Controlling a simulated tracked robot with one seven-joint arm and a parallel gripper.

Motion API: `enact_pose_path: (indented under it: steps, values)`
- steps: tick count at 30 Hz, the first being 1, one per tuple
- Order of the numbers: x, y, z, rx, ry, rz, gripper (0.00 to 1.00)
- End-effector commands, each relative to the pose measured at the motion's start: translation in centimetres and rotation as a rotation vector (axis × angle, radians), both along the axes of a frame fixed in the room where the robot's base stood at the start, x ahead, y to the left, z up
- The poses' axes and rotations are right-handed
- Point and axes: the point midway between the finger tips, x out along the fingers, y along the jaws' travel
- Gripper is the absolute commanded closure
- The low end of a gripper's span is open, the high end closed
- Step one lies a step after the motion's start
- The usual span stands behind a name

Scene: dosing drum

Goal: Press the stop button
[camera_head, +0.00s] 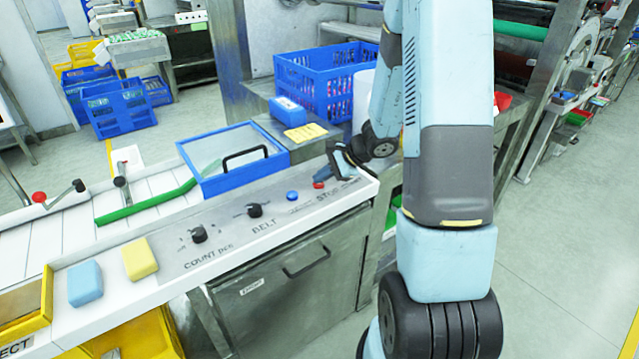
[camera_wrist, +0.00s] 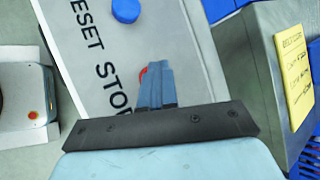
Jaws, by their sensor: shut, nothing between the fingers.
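The red stop button (camera_head: 319,184) sits on the grey control panel (camera_head: 230,237) near its right end, beside the word STOP. In the wrist view only a sliver of the red button (camera_wrist: 143,74) shows, at the left edge of the fingertips. My gripper (camera_head: 331,174) is shut and empty, with its fingertips right at the button. In the wrist view my gripper (camera_wrist: 156,70) covers most of the button, so I cannot tell whether they touch. The blue reset button (camera_head: 292,196) lies just left of the stop button, and it also shows in the wrist view (camera_wrist: 126,10).
A blue-framed clear lid (camera_head: 235,160) with a black handle stands behind the panel. Two black knobs, the belt knob (camera_head: 255,210) and the count knob (camera_head: 199,233), rise from the panel. A blue crate (camera_head: 320,82) and a yellow note (camera_head: 305,132) are behind my gripper.

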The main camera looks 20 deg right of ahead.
Motion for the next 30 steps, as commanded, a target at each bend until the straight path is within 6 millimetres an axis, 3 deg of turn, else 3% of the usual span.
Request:
enact_pose_path:
  steps: [13, 25, 30]
  values:
    - [0.0, 0.0, 1.6, 0.000, -0.001, 0.000, 1.00]
    - [0.0, 0.0, 1.9, 0.000, -0.001, 0.000, 1.00]
    - [0.0, 0.0, 3.1, -0.001, -0.003, 0.002, 1.00]
